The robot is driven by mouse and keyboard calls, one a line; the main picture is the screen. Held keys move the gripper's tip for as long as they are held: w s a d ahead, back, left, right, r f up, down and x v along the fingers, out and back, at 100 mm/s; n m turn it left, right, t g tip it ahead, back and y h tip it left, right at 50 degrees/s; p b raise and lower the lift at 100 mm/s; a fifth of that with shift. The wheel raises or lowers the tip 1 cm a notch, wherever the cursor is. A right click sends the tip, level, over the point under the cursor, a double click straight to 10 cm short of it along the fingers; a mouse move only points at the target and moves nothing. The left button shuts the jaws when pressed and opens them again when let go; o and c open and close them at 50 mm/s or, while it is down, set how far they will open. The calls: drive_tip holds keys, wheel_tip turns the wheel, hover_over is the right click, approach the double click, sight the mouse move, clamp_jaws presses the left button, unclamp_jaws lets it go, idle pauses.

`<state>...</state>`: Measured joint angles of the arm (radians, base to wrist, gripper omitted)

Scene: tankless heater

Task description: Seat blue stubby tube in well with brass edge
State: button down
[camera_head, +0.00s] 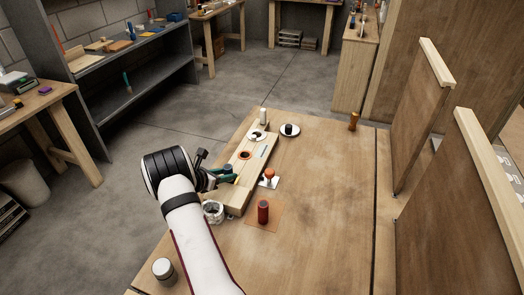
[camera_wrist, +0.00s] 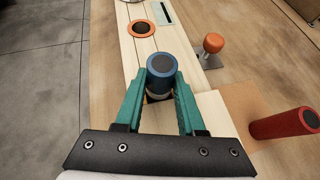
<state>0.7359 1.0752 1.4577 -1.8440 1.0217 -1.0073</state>
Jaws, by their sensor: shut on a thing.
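The blue stubby tube (camera_wrist: 161,68) stands between the green fingers of my gripper (camera_wrist: 160,90), which is shut on it over the near part of the pale wooden block (camera_wrist: 118,62). A brass-coloured rim (camera_wrist: 157,97) shows just below the tube, between the fingers; the tube and fingers hide most of it. I cannot tell whether the tube is inside that well or just above it. In the head view my gripper (camera_head: 228,177) is at the near left part of the block, and the tube is mostly hidden. A well with an orange edge (camera_wrist: 142,28) lies farther along the block, empty.
A red cylinder (camera_head: 263,211) stands on an orange mat (camera_head: 275,226) right of the block. An orange-knobbed piece (camera_head: 269,173) stands beside the block. A dark piece on a white disc (camera_head: 289,131) is farther back.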

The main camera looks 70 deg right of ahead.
drive_tip(key=shift+f, duration=0.75)
idle(0.7)
drive_tip(key=shift+c, duration=2.2)
unclamp_jaws()
drive_tip(key=v, duration=1.5)
drive_tip(key=shift+a, duration=0.4)
drive_tip(key=shift+w+r, duration=0.1)
drive_tip(key=shift+r, duration=0.1)
